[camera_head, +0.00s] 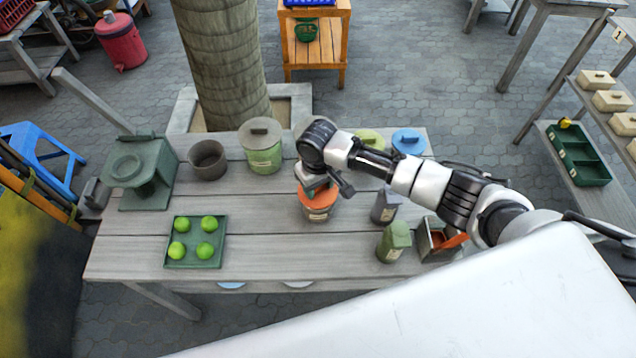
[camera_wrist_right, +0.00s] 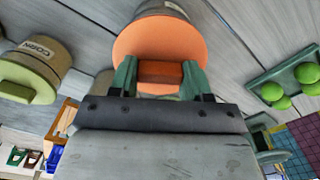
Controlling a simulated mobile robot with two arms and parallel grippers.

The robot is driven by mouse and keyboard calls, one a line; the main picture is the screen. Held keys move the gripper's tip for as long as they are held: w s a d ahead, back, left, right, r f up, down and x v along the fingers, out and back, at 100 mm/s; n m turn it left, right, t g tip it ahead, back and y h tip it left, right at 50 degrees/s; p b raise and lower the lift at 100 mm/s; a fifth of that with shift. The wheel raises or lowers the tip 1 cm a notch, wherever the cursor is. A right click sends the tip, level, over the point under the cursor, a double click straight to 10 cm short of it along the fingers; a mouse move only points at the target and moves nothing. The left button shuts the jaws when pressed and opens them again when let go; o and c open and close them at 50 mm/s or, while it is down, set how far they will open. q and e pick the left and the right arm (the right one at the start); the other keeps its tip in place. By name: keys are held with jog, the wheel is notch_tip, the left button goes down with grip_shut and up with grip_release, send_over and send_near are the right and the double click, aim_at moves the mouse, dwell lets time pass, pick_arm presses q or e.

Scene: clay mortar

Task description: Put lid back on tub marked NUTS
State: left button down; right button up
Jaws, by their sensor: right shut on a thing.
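My right gripper (camera_head: 318,188) is shut on the handle of an orange lid (camera_wrist_right: 160,42); the green fingers sit on either side of the handle in the right wrist view (camera_wrist_right: 159,75). The label is too small to read. The gripper hides part of the lid from the head view, and I cannot tell whether the lid is fully seated. My left gripper is not in view.
A tub marked CORN (camera_wrist_right: 35,68) stands near in the wrist view. A lime tray (camera_head: 194,257) lies left.

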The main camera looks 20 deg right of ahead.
jog(key=o, duration=1.4)
jog(key=shift+r+p, duration=3.55)
jog(key=shift+p, duration=0.5)
grip_shut()
